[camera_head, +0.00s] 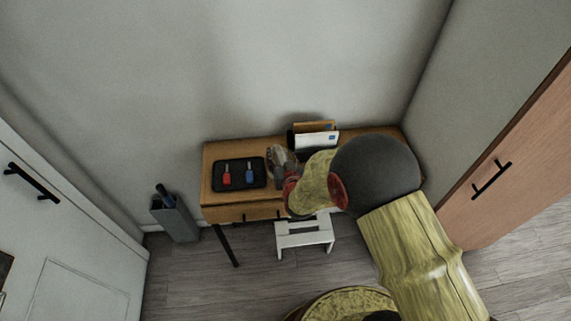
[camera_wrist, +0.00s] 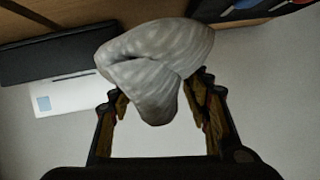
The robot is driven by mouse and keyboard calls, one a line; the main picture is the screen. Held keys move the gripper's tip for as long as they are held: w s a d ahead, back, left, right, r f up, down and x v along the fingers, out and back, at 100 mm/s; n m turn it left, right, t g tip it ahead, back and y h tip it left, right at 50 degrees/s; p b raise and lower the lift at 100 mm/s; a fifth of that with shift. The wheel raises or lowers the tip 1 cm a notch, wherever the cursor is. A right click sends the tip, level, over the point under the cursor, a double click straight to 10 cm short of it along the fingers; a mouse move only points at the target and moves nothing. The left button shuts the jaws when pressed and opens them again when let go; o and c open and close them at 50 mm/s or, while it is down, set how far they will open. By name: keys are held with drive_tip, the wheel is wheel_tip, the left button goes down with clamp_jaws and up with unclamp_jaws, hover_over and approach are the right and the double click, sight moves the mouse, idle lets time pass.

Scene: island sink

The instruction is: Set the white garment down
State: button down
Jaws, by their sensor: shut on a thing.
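The white garment (camera_wrist: 152,62) is a crumpled, folded bundle in the middle of the wrist view. My gripper (camera_wrist: 158,92) is shut on it, with one finger on each side. In the head view my gripper (camera_head: 281,168) is over the wooden desk (camera_head: 222,160), just right of the black tray. There the garment (camera_head: 284,153) shows only as a small greyish patch, mostly hidden by the gripper and arm. I cannot tell whether it touches the desk top.
The black tray (camera_head: 257,174) holds a red and a blue key-like item. A letter holder (camera_head: 302,128) with white envelopes (camera_head: 317,142) stands at the desk's back. A white stool (camera_head: 304,236) is below, and a grey umbrella bin (camera_head: 178,220) stands left.

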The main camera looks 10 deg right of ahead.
wheel_tip(320, 180, down, 6)
drive_tip(key=shift+r+b, duration=0.1)
drive_tip(key=shift+b, duration=0.55)
drive_tip(key=c, duration=0.8)
unclamp_jaws()
drive_tip(key=shift+c, duration=0.2)
drive_tip(key=shift+r, duration=0.1)
